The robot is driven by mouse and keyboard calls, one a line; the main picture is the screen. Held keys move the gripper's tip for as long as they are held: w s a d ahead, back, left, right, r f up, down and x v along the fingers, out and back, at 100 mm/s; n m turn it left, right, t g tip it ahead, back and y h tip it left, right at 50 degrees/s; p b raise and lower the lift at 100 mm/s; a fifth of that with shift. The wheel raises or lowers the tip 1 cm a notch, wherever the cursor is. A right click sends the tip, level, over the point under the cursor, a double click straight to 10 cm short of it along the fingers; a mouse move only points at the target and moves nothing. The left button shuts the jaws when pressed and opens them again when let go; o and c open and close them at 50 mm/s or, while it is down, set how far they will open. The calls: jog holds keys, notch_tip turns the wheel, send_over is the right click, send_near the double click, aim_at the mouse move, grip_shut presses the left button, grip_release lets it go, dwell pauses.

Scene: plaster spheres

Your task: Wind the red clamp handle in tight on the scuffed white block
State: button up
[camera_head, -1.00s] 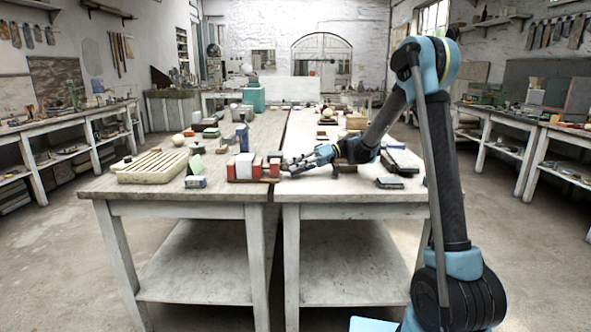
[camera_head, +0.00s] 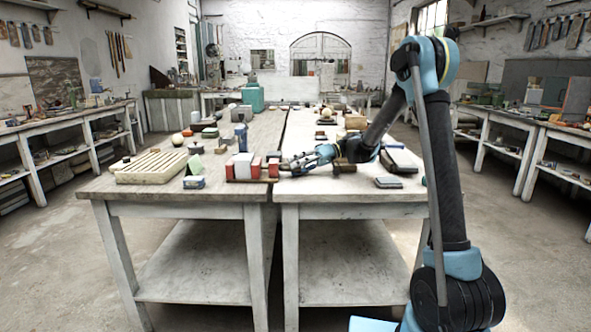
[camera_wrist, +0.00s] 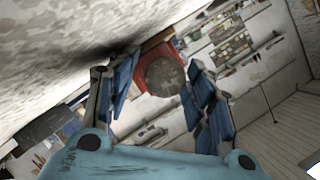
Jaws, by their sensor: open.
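The clamp, with red parts on a dark base (camera_head: 250,180), lies near the front edge of the table. The white block (camera_head: 243,163) stands among its red parts; its scuffs are too small to make out. The rightmost red piece (camera_head: 273,168) looks like the handle. My gripper (camera_head: 285,166) comes in from the right, close to that piece. In the wrist view my gripper (camera_wrist: 160,82) is open, with a finger on either side of a dark round disc (camera_wrist: 165,76) with red (camera_wrist: 148,82) behind it. I cannot tell whether the fingers touch it.
A cream slatted rack (camera_head: 152,166) lies to the left, with a small box (camera_head: 194,182) nearer the clamp. A dark flat box (camera_head: 388,182) and a brown block (camera_head: 344,164) are beside my arm.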

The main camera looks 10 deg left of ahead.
jog(key=shift+v, duration=3.8)
jog(key=shift+w, duration=0.1)
jog(key=shift+a+r+h, duration=0.25)
jog(key=shift+a+h, duration=0.05)
jog(key=shift+a, duration=0.15)
jog(key=s+r+n+t+h, duration=0.3)
jog(key=r+t+h, duration=0.1)
jog(key=r, duration=0.3)
jog(key=s+r+n+t+h, duration=0.3)
jog(key=r+n+t+h, duration=0.1)
jog(key=r, duration=0.3)
jog(key=x, duration=1.1)
jog(key=a+x, duration=0.1)
jog(key=x, duration=0.5)
jog(key=shift+s+r, duration=0.1)
jog(key=shift+c, duration=0.3)
jog(key=c, duration=1)
